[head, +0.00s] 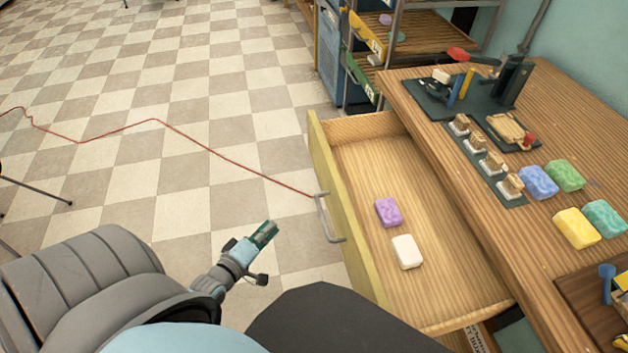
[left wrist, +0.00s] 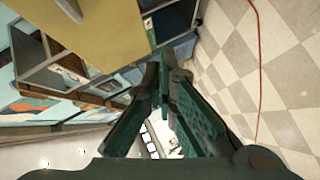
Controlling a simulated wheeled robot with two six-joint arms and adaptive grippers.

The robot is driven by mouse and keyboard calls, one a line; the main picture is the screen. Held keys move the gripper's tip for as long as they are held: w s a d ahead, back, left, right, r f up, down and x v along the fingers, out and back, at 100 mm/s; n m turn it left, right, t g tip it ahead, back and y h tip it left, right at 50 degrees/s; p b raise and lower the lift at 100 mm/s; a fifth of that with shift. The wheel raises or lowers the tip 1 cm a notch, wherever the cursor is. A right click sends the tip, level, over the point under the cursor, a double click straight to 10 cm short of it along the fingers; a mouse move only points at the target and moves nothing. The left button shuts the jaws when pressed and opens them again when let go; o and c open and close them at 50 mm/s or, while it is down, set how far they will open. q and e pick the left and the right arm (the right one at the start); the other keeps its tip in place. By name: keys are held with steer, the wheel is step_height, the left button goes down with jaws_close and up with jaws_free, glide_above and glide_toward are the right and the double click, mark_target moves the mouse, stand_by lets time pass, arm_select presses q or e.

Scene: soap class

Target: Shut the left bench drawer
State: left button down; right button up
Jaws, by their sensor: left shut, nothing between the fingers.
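The bench drawer (head: 340,215) is pulled well out from the wooden workbench (head: 540,110). Its yellowish front panel has a grey bar handle (head: 325,220). A purple soap (head: 388,212) and a white soap (head: 407,251) lie inside it. My left gripper (head: 265,233) is shut and empty, to the left of the drawer front and apart from it, above the floor. In the left wrist view the gripper's green fingers (left wrist: 160,85) are together, with part of a yellow panel (left wrist: 100,30) beyond them. My right gripper is not in view.
A shelf rack (head: 425,40) stands behind the drawer.

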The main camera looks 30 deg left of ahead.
arm_select(q)
steer(key=w+r+n+t+b, duration=0.2)
steer(key=w+r+n+t, duration=0.15)
steer(key=r, duration=0.25)
steer(key=shift+g, duration=0.25)
steer(key=w+d, duration=0.1)
steer(key=w, duration=0.3)
steer(key=w+d+b, duration=0.1)
steer(key=w, duration=0.3)
steer(key=w+d+b, duration=0.1)
steer(key=w, duration=0.3)
steer(key=shift+f, duration=0.2)
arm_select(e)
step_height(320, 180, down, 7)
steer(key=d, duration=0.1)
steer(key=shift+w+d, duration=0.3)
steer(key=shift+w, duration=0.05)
arm_select(q)
steer(key=shift+w, duration=0.1)
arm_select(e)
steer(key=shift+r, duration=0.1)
